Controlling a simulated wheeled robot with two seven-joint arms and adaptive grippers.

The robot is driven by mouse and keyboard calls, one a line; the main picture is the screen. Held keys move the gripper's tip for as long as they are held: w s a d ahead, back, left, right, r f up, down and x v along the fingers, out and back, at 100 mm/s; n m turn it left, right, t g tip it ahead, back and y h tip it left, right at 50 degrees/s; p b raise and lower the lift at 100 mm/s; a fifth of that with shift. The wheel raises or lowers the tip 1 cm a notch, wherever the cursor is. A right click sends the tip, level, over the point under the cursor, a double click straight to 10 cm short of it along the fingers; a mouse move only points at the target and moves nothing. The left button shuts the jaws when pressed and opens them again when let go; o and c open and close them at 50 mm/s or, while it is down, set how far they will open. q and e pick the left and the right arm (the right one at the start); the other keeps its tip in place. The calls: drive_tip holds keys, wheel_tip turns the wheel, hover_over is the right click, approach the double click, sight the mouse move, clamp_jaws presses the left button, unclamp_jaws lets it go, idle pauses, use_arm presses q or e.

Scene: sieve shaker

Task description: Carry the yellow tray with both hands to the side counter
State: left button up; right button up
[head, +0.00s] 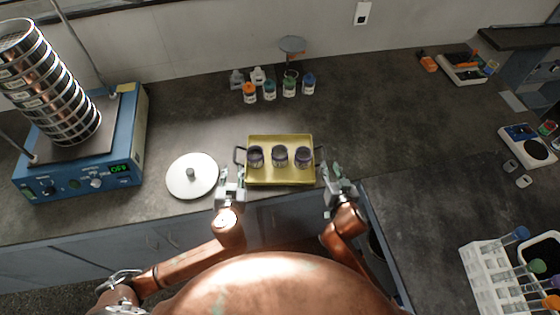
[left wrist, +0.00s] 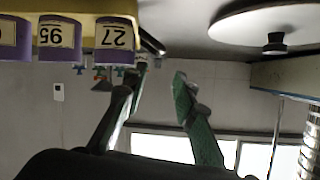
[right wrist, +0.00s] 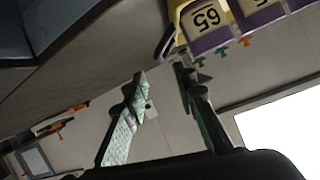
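The yellow tray (head: 281,176) lies flat on the dark counter, with a dark handle at each end and three purple-banded jars (head: 279,155) in it. Part of the tray (left wrist: 100,6) and its jars show at the top of the left wrist view. My left gripper (head: 231,174) is open at the tray's left end, close to the left handle (head: 238,155). My right gripper (head: 334,170) is open at the right end, close to the right handle (head: 322,168). Both wrist views show the fingers apart with nothing between them. Exact contact with the handles cannot be told.
A white round lid (head: 192,180) lies just left of my left gripper. The blue sieve shaker (head: 125,150) stands further left. Several small bottles (head: 270,90) stand behind the tray. The right-hand counter (head: 420,215) has a bare area left of a white tube rack (head: 490,275).

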drive_tip(key=v, duration=0.3)
drive_tip(key=shift+s+r, duration=0.1)
drive_tip(key=shift+s, duration=0.1)
idle(0.4)
